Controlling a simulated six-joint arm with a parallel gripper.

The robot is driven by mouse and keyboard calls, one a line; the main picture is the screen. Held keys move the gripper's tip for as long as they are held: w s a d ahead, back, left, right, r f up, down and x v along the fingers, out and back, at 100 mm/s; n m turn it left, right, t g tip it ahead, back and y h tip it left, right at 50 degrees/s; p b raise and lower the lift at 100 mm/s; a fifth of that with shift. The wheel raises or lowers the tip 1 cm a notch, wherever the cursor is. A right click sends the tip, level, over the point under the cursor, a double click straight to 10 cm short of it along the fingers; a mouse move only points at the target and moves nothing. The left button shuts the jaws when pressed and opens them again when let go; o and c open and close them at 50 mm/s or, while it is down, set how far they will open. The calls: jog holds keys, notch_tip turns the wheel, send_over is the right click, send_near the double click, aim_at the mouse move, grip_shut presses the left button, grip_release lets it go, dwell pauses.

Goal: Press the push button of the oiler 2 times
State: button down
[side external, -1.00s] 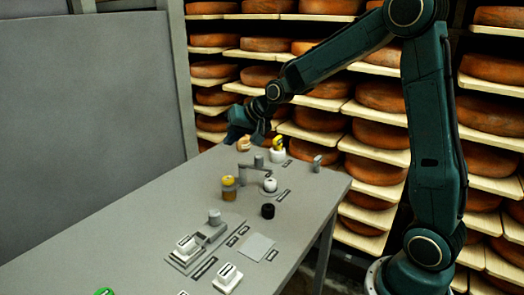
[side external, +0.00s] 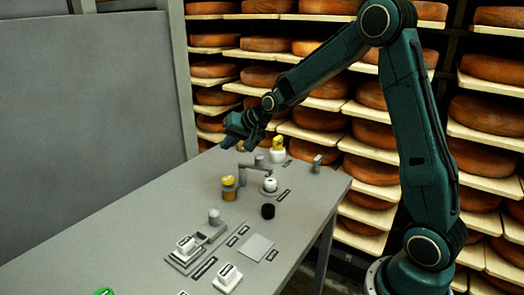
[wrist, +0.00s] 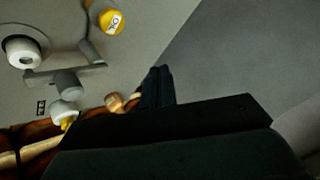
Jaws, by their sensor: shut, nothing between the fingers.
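The oiler (side external: 228,190) stands upright on the grey table, with an amber body and a yellow top. In the wrist view, its round yellow button (wrist: 110,20) bears a white "OIL" label near the upper edge. My gripper (side external: 226,143) is above the table's far part, apart from the oiler and behind it in the side view. It is shut and empty; its dark fingers also show in the wrist view (wrist: 157,86). No contact with the button shows.
A grey crank-like arm (side external: 253,167) and a white knob (side external: 270,184) stand right of the oiler. Behind are a white cup with a yellow part (side external: 277,154) and a tan object (side external: 241,146). A black cylinder (side external: 268,211) is nearer. The table's left side is clear.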

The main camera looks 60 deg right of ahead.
aim_at(226, 178)
jog(key=shift+f, duration=4.2)
jog(key=shift+f, duration=1.35)
dwell(0.4)
jog(key=shift+r, duration=0.1)
dwell(0.4)
jog(key=shift+r, duration=1.25)
jog(key=shift+r, duration=2.5)
